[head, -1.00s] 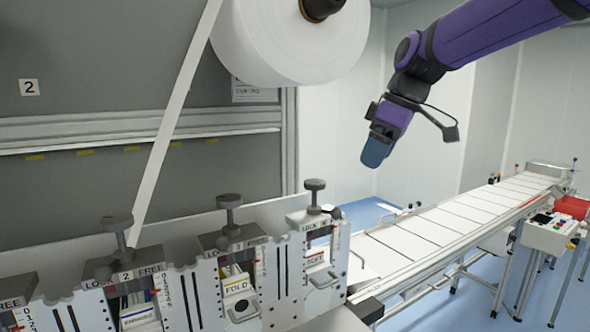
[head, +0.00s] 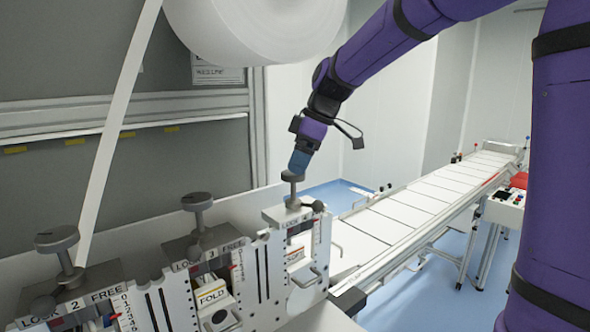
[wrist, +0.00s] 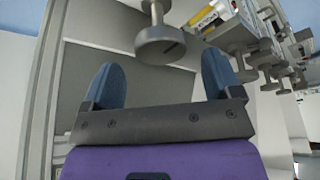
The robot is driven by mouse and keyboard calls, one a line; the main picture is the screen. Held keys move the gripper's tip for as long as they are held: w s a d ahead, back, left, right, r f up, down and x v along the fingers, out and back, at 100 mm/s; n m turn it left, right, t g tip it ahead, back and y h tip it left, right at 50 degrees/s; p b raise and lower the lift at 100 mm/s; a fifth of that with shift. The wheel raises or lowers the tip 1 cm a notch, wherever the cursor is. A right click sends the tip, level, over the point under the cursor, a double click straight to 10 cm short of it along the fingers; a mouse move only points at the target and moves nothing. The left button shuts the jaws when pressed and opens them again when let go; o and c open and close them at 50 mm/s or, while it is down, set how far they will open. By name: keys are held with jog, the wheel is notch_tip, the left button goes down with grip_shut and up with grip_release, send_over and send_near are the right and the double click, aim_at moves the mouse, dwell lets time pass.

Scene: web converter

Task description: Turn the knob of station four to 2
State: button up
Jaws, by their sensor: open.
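The station four knob (head: 292,176) is a grey round cap on a thin post, on the rightmost station (head: 300,222) of the row, right of those labelled 2 and 3. My gripper (head: 299,164) is open, its blue fingers pointing down right by the cap. In the wrist view a grey knob (wrist: 160,46) shows ahead of the space between the open fingertips of my gripper (wrist: 161,76). The knob looks not gripped; whether a finger touches it I cannot tell. Any pointer and scale reading of station four are too small to read.
The station 3 knob (head: 197,202) and station 2 knob (head: 58,240) stand to the left. A white roll (head: 255,30) hangs above, with its web (head: 122,130) running down. A conveyor (head: 420,210) stretches away right. Air right of my gripper is free.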

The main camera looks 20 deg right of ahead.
aim_at(293, 186)
jog(key=shift+x, duration=1.45)
jog(key=c, duration=0.9)
